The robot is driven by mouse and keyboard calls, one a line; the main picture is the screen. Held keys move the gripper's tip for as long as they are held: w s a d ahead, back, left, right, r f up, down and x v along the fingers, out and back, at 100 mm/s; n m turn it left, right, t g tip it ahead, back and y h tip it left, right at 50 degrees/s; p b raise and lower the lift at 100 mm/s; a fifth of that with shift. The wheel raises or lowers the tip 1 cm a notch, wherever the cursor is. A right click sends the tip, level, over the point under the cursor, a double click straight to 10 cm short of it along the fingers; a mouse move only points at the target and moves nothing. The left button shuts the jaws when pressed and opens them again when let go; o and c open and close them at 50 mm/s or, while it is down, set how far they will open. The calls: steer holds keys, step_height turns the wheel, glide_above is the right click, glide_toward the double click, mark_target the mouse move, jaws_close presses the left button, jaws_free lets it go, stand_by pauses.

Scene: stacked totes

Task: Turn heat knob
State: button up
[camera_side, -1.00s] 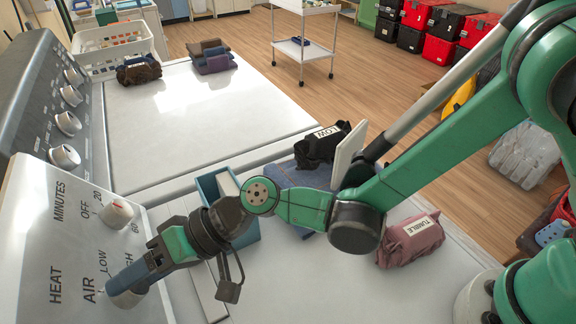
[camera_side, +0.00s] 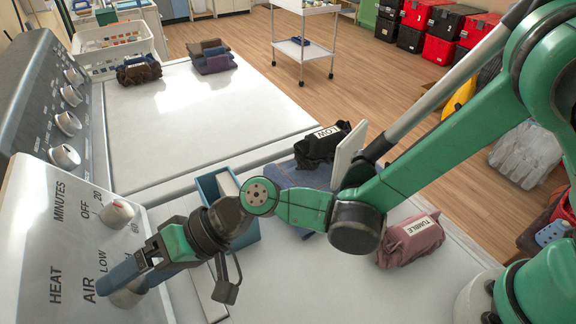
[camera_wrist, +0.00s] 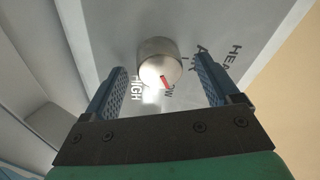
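The heat knob (camera_wrist: 158,62) is a round metallic dial with a red mark on its lower right, near partly visible LOW lettering; HIGH is printed to its lower left. In the side view the heat knob (camera_side: 128,293) sits on the white panel below LOW, partly covered by my gripper. My gripper (camera_wrist: 160,80) is open, with one blue finger on each side of the knob and visible gaps between fingers and knob. The side view shows my gripper (camera_side: 140,278) at the panel, its near finger across the knob's upper part.
A second knob (camera_side: 117,212), for minutes, is just above on the panel (camera_side: 60,250). A blue box (camera_side: 208,188) stands beside my wrist. A dark LOW bundle (camera_side: 315,148) and a pink TUMBLE bundle (camera_side: 408,240) lie on the white top. The far white top (camera_side: 200,110) is mostly clear.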

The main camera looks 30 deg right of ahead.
steer(key=shift+v, duration=2.8)
steer(key=w+d+r+t+h, duration=0.1)
steer(key=d, duration=0.1)
steer(key=w+d+m+t, duration=0.1)
steer(key=w+d, duration=0.1)
steer(key=d, duration=0.1)
steer(key=w+d+r+t+h, duration=0.1)
steer(key=d, duration=0.2)
steer(key=shift+w+r+m+h, duration=0.15)
steer(key=shift+r+m+h, duration=0.15)
steer(key=shift+r+m, duration=0.1)
steer(key=d+r+m+t+h, duration=0.1)
steer(key=d+h, duration=0.1)
steer(key=d, duration=0.4)
steer(key=d+r+m+t+h, duration=0.1)
steer(key=d+t+h, duration=0.1)
steer(key=d, duration=0.4)
steer(key=d+r+m+t+h, duration=0.1)
steer(key=d+h, duration=0.2)
steer(key=d, duration=0.3)
steer(key=shift+w+d+t, duration=0.2)
steer(key=shift+w+t, duration=0.05)
steer(key=shift+t, duration=0.15)
steer(key=s+d+f+n+g+h, duration=0.1)
steer(key=s+d+g+h, duration=0.1)
steer(key=s+d, duration=0.3)
steer(key=shift+d+f+n+h, duration=0.25)
steer(key=shift+d+n+h, duration=0.15)
steer(key=shift+d+h, duration=0.3)
